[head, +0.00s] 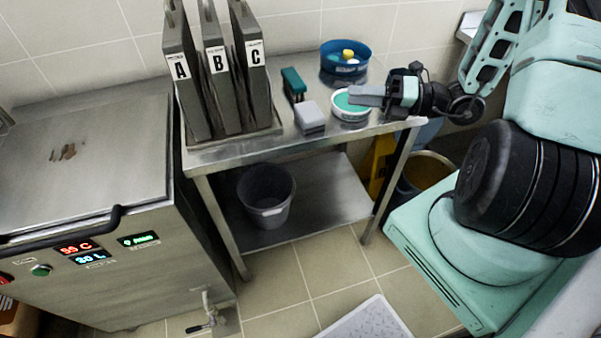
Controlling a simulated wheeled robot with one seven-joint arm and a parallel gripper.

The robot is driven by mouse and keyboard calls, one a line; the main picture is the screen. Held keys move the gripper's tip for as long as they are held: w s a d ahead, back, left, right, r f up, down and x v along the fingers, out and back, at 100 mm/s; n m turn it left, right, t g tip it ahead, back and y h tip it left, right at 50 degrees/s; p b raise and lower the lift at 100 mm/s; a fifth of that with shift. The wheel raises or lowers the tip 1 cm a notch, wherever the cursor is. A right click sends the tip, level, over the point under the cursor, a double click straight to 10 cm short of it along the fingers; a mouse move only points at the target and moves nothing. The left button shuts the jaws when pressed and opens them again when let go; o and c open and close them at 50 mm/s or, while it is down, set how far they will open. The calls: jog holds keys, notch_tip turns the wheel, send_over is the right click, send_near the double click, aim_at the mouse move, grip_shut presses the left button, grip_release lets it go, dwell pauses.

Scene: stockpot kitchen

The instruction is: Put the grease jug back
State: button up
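I cannot tell for sure which thing is the grease jug. A dark grey open-topped vessel (267,196) with a light mark low on its side stands upright on the lower shelf of the steel table, and it may be the jug. My gripper (364,95) is far above and to the right of it, over the table top. The grey fingers point left, above or at the rim of a white tub with green contents (351,110). The fingers overlap in this view, so their opening is hidden. I cannot tell if they touch the tub.
Plates A, B and C (216,75) stand in a rack on the steel table (235,150). A green brush (293,84), a grey block (309,117) and a blue basin (345,69) share its top. A steel cooker (90,250) stands left. A yellowish bucket (428,168) stands right.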

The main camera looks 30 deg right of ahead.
jog(key=s+a+r+m+g+h, duration=0.3)
jog(key=s+a+m+g+h, duration=0.2)
jog(key=a+m, duration=0.8)
jog(key=s+a+r+m+g+h, duration=0.3)
jog(key=s+a+m+g+h, duration=0.3)
jog(key=s+a+m, duration=0.5)
jog(key=shift+s+a+r+m+h, duration=0.2)
jog(key=shift+s+a+m+h, duration=0.2)
jog(key=shift+a+m+h, duration=0.5)
jog(key=shift+m, duration=0.4)
